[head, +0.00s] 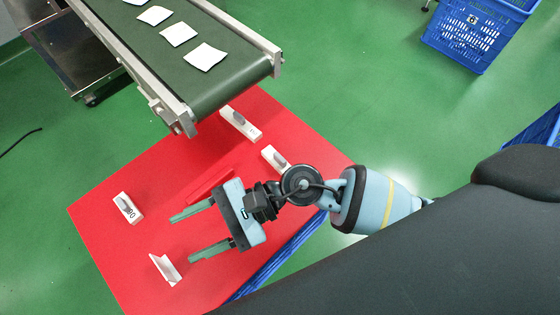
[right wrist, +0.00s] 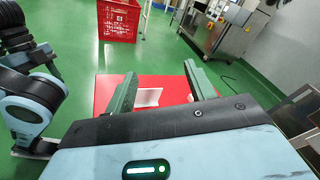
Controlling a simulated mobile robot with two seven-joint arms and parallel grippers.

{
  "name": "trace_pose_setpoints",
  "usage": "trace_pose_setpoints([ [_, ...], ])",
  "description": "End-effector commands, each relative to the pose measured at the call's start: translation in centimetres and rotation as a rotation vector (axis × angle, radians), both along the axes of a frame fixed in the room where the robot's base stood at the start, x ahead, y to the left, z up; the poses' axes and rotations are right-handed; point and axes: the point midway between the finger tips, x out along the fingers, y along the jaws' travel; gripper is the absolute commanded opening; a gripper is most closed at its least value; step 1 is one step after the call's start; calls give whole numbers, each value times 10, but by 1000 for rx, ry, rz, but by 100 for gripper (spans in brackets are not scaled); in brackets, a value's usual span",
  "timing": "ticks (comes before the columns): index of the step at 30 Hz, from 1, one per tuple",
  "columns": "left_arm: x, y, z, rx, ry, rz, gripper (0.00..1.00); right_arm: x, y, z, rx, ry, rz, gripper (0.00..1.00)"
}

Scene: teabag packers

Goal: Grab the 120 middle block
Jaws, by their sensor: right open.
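Several white blocks with grey upright parts lie on the red table top (head: 110,230) in the head view. One block (head: 127,207) at the left bears a dark number that looks like 80 or 90. An angled white block (head: 165,268) lies at the lower left, near my right gripper's lower finger. Two more blocks, one (head: 240,123) by the conveyor end and one (head: 274,158) beside my arm, lie further right. I cannot read 120 on any. My right gripper (head: 182,239) is open and empty over the table. In the right wrist view a white piece (right wrist: 147,97) shows between the fingers.
A green conveyor belt (head: 228,85) with white packets (head: 204,57) ends above the table's far side. A red strip (head: 208,185) lies beside my gripper. A blue crate (head: 470,35) stands on the floor. The right wrist view shows a red crate (right wrist: 118,20).

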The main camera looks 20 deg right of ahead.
Motion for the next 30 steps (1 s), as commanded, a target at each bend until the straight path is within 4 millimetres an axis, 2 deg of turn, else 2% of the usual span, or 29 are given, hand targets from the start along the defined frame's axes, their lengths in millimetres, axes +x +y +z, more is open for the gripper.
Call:
trace_pose_setpoints([
  [1,0,0,0,0,-1,0,48,5,-6,-12,-115,-160,97,55],
  [5,0,0,1,0,-1,0,48,24,-39,-50,-415,-521,370,55],
  [9,0,0,1,0,-2,0,48,66,-101,-75,-739,-803,662,55],
  [12,0,0,2,0,-2,0,48,98,-147,-76,-936,-914,837,55],
  [15,0,0,2,0,-2,0,48,121,-184,-70,-1080,-965,971,55],
  [18,0,0,2,0,-2,0,48,135,-207,-62,-1169,-982,1053,55],
  [21,0,0,2,0,-2,0,48,141,-218,-59,-1209,-986,1090,55],
  [25,0,0,2,0,-2,0,48,142,-219,-59,-1214,-986,1097,55],
  [30,-1,0,-2,1,3,0,48,141,-219,-70,-1210,-983,1096,55],
])
